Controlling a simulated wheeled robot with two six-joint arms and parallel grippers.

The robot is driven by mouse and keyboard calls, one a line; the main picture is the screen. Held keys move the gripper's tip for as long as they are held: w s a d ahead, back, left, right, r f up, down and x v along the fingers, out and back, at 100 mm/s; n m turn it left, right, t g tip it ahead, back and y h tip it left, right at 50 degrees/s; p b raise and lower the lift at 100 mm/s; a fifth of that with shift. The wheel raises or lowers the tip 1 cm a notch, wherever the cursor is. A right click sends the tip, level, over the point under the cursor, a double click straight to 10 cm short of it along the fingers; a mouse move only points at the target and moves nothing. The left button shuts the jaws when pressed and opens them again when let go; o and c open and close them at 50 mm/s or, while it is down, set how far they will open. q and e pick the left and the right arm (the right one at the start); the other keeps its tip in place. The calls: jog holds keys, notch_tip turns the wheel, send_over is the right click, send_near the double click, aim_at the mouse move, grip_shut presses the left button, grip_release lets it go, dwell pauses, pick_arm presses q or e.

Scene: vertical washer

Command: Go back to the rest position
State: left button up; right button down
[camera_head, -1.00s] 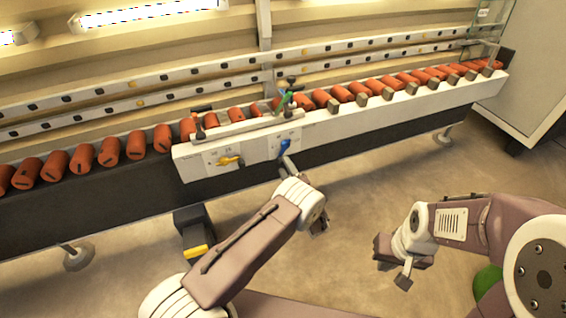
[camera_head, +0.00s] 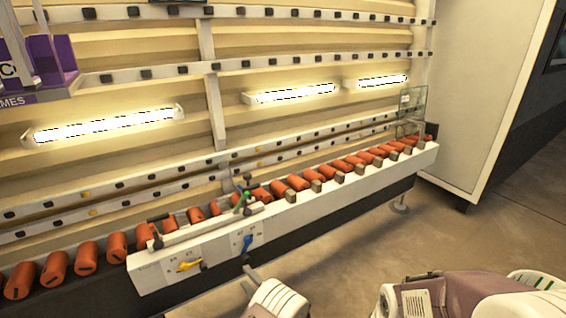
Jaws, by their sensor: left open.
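My left gripper (camera_head: 249,280) shows at the bottom middle of the head view, at the end of a white wrist. It is open and nothing shows in it. It appears just below the blue handle (camera_head: 247,243) on the washer's white front panel (camera_head: 222,254); I cannot tell the gap in depth. My right arm (camera_head: 450,297) comes in at the bottom right; its gripper is not in view. A yellow handle (camera_head: 188,265) and a green lever (camera_head: 242,198) are also on the washer.
A row of orange rollers (camera_head: 297,182) runs along the washer's conveyor. Lit tubes (camera_head: 105,123) are on the back wall. A purple holder (camera_head: 52,70) is at the upper left. A white cabinet (camera_head: 477,100) stands at right. The floor (camera_head: 370,240) before the conveyor is clear.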

pick_arm(q)
jog(key=s+a+r+n+g+h, duration=0.1)
jog(key=s+a+r+n+g, duration=0.15)
jog(key=s+a+g, duration=0.4)
jog(key=s+a+r+n+g, duration=0.2)
jog(key=s+a+n+g, duration=0.3)
jog(key=s, duration=0.3)
jog(key=s+d+r+n+g+h, duration=0.1)
jog(key=s+d+n+g+h, duration=0.15)
jog(key=s+h, duration=0.4)
jog(key=s+d+r+n+t+h, duration=0.3)
jog(key=s+d+r+h, duration=0.1)
jog(key=s, duration=0.1)
notch_tip(320, 180, up, 34)
jog(key=p, duration=3.4)
jog(key=shift+w+d, duration=0.15)
jog(key=shift+d, duration=0.15)
